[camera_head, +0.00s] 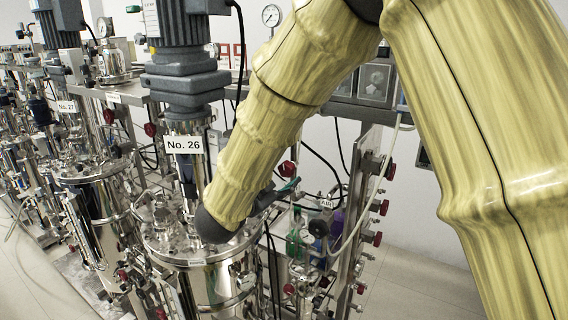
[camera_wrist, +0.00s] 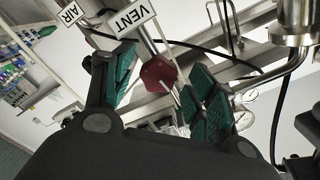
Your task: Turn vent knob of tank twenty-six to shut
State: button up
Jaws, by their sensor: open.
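The tank labelled No. 26 (camera_head: 184,145) stands in the middle of the head view, with a steel vessel (camera_head: 205,285) below its grey motor (camera_head: 185,75). The vent knob (camera_wrist: 158,73) is dark red and faceted, with a pale line on it, beside a white VENT label (camera_wrist: 131,18) in the wrist view. My gripper (camera_wrist: 160,85) is open, its green-padded fingers on either side of the knob, with gaps visible. I cannot tell the depth between fingers and knob. In the head view my gripper (camera_head: 285,190) is mostly hidden behind my arm.
An AIR label (camera_wrist: 70,13) hangs near the VENT label. Steel pipes (camera_wrist: 297,25) and a dark cable lie close on the right of the wrist view. Several red knobs (camera_head: 377,239) line the rack at right. Tank No. 27 (camera_head: 66,106) stands at left; open floor (camera_head: 425,280) lies at right.

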jog(key=shift+p+x, duration=0.3)
jog(key=shift+x, duration=0.7)
jog(key=c, duration=1)
jog(key=shift+c, duration=0.2)
